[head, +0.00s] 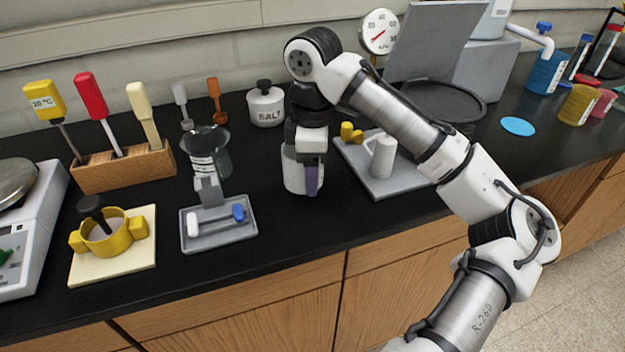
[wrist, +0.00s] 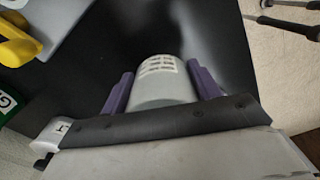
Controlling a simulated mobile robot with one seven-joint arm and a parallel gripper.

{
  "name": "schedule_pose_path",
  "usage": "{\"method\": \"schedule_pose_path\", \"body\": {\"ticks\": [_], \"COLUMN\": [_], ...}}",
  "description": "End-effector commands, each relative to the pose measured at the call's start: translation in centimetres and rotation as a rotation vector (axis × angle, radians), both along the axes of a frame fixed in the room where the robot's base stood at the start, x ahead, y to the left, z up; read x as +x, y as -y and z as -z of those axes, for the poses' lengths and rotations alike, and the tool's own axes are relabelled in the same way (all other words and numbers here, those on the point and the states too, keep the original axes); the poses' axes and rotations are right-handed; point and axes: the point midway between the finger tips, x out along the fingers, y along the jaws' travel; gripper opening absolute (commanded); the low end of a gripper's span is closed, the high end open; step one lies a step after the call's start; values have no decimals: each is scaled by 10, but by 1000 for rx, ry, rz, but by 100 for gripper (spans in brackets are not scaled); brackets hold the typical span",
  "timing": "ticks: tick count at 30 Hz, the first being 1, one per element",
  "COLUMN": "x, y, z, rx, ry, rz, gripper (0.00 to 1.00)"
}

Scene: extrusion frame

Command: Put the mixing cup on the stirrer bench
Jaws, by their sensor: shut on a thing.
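My gripper (head: 312,180) is over the middle of the black counter, pointing down. Its purple fingers are shut on the mixing cup (head: 292,172), a pale cylinder partly hidden behind a finger. In the wrist view the cup (wrist: 163,82) sits between the two fingers (wrist: 160,95) with a printed label on its side. I cannot tell whether its base touches the counter.
A glass beaker (head: 215,150) stands behind the slab. A salt jar (head: 266,105) is behind my gripper. A grey board (head: 405,184) with a white mug (head: 381,155) and a yellow piece is to the right. A yellow-handled holder (head: 108,236) sits at the left. Counter between slab and gripper is clear.

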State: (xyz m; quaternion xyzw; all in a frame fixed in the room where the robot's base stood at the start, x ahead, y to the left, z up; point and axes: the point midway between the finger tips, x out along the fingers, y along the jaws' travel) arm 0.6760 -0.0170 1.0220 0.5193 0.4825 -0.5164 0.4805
Motion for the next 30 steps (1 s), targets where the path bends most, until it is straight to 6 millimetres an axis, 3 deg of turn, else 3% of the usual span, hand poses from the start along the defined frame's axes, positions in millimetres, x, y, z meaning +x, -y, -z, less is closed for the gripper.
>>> {"method": "schedule_pose_path", "body": {"ticks": [7,18,19,22,24,30], "x": [0,0,0,0,0,0], "y": [0,0,0,0,0,0], "z": [32,38,37,37,37,37], "rx": [0,1,0,0,0,0], "ry": [-1,-2,-1,-1,-1,-1], "rz": [1,0,0,0,0,1], "gripper": [37,37,66,79,83,83]}}
